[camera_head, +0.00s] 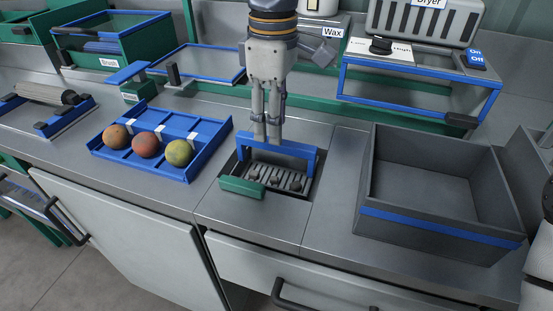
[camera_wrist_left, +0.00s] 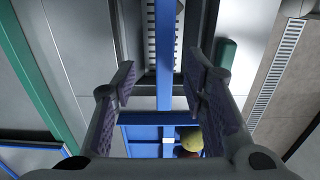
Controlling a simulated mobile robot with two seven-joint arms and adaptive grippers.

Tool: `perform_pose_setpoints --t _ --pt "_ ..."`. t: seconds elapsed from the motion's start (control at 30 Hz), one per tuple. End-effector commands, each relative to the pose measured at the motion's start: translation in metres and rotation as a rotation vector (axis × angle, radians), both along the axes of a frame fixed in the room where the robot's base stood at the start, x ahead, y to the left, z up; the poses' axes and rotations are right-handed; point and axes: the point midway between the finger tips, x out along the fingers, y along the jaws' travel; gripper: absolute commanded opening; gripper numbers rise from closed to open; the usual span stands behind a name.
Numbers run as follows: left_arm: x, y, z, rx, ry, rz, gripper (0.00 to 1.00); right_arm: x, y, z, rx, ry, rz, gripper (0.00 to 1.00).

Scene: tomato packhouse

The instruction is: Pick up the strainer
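The strainer (camera_head: 290,178), a slatted grey rack with a tall blue handle (camera_head: 278,147), sits in a square recess in the worktop. Small dark lumps lie on its slats, and a green block (camera_head: 243,188) is at its front left edge. My left gripper (camera_head: 267,136) points down at the handle's top bar. In the left wrist view, its fingers are apart on either side of the blue bar (camera_wrist_left: 165,50), with gaps visible on both sides. My right gripper is not in view.
A blue tray (camera_head: 165,172) with three round fruits stands to the left. A large grey bin (camera_head: 440,225) with a blue stripe stands to the right. The dryer stand (camera_head: 420,85) and wax station are behind. Bare worktop lies in front of the recess.

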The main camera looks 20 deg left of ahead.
Motion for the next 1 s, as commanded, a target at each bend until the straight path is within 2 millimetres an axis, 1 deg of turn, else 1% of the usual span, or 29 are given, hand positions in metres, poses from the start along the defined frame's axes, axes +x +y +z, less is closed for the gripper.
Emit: perform_pose_setpoints --t 0.13,0.23,0.33,0.5,0.67,0.7,1.0 --pt "-0.007 -0.004 -0.028 -0.002 0.003 -0.002 0.4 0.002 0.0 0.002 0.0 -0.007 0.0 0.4" --pt "-0.006 -0.004 -0.044 -0.001 0.002 0.0 0.4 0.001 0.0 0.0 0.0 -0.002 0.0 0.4" --pt "-0.006 -0.004 -0.049 -0.001 -0.001 -0.002 0.4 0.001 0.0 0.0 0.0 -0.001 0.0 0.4" --pt "-0.006 -0.004 -0.049 0.0 -0.003 -0.001 0.4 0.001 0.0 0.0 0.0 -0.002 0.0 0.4" --pt "-0.006 -0.004 -0.048 0.0 -0.003 -0.001 0.04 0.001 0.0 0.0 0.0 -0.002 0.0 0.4" --pt "-0.006 -0.004 -0.048 0.0 -0.002 -0.001 0.0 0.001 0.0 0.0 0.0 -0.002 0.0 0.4" --pt "-0.006 -0.004 -0.048 0.0 -0.003 -0.001 0.0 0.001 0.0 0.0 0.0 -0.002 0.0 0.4"
